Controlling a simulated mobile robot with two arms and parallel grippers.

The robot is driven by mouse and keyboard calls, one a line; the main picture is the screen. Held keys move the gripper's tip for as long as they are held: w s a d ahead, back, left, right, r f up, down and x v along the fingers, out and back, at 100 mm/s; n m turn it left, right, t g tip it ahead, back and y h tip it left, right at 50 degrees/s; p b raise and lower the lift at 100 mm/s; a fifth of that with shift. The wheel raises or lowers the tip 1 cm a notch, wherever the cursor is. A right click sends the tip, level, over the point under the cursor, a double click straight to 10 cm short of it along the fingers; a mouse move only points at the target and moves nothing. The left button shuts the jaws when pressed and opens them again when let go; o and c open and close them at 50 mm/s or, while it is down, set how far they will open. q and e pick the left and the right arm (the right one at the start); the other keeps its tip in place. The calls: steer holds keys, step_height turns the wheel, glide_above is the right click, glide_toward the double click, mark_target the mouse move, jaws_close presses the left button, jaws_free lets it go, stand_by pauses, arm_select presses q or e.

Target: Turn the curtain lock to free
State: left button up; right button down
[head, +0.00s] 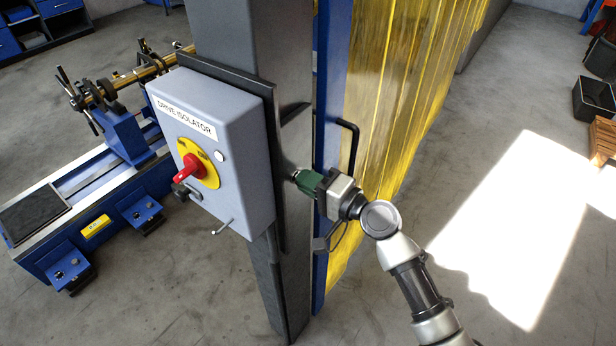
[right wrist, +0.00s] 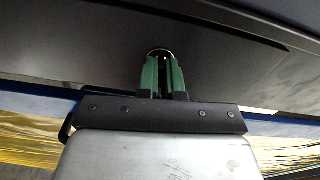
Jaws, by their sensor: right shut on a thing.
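The curtain lock (head: 296,174) is a small part on the side of the dark grey post, mostly covered by my gripper. In the right wrist view only a round metallic rim of the lock (right wrist: 159,51) shows between and beyond the fingertips. My right gripper (head: 301,177) has green fingers and comes in from the right. It is shut on the lock, and its fingers also show in the right wrist view (right wrist: 160,66). The lock's turn position is hidden. The yellow strip curtain (head: 400,90) hangs behind my gripper. My left gripper is not in view.
A grey drive isolator box (head: 240,165) with a red knob (head: 188,168) is mounted on the post (head: 235,30), left of my gripper. A black handle (head: 350,145) sits on the blue frame (head: 330,80) close above it. A blue machine (head: 120,135) stands behind left.

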steer(key=shift+m, duration=0.6)
steer(key=c, duration=1.3)
jaws_free()
steer(key=b+v, duration=0.3)
steer(key=v, duration=0.7)
steer(key=shift+s+d, duration=0.2)
steer(key=shift+d, duration=0.15)
